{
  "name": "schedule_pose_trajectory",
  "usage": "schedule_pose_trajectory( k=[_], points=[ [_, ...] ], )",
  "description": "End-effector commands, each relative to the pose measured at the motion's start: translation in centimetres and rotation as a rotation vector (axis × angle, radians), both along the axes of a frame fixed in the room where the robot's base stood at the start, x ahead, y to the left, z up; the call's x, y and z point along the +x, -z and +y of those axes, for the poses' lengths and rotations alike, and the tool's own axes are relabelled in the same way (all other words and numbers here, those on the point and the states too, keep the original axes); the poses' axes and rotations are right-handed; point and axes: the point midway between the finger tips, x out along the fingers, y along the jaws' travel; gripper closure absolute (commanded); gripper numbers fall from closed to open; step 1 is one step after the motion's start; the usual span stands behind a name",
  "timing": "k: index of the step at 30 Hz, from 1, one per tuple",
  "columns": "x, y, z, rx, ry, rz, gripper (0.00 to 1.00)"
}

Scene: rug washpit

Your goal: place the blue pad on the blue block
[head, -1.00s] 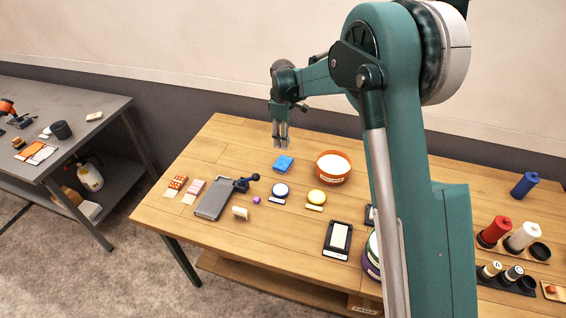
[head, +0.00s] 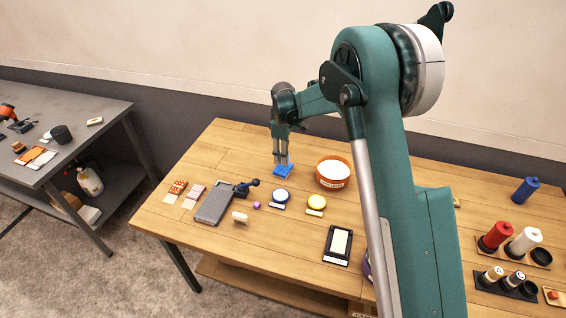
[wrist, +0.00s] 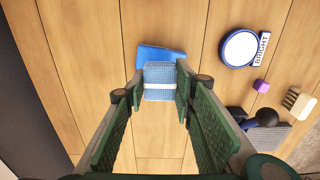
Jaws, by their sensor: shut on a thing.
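In the wrist view, the blue pad (wrist: 160,74), lighter and textured with a white band across it, is between the two fingers of my gripper (wrist: 160,92). My gripper is shut on it. The brighter, smooth blue block (wrist: 156,54) shows just beyond the pad and is partly hidden by it; I cannot tell whether they touch. In the head view, my gripper (head: 281,164) points down over the blue block (head: 284,171) on the wooden table. The pad is too small to make out there.
On the table (head: 240,150), an orange tub (head: 333,180) stands close to the right. A round blue-rimmed tin (head: 281,195), a yellow one (head: 316,202) and a purple cube (head: 257,205) lie nearer. A grey tray (head: 214,204) is at left. The table behind the block is clear.

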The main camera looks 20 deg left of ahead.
Motion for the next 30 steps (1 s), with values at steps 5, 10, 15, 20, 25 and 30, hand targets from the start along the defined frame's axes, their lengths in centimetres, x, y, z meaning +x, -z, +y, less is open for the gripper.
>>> schedule_pose_trajectory(
  k=[5, 10, 15, 20, 25, 30],
  points=[
    [0.0, 1.3, 0.0, 0.000, 0.000, 0.000, 0.82],
    [0.0, 3.1, 0.0, 0.000, 0.000, 0.000, 0.82],
    [0.0, 3.7, 0.0, 0.000, 0.000, 0.000, 0.82],
    [0.0, 3.7, 0.0, 0.000, 0.000, 0.000, 0.82],
    [0.0, 3.9, 0.0, 0.000, 0.000, 0.000, 0.82],
    [0.0, 4.0, 0.0, 0.000, 0.000, 0.000, 0.62]
  ],
)
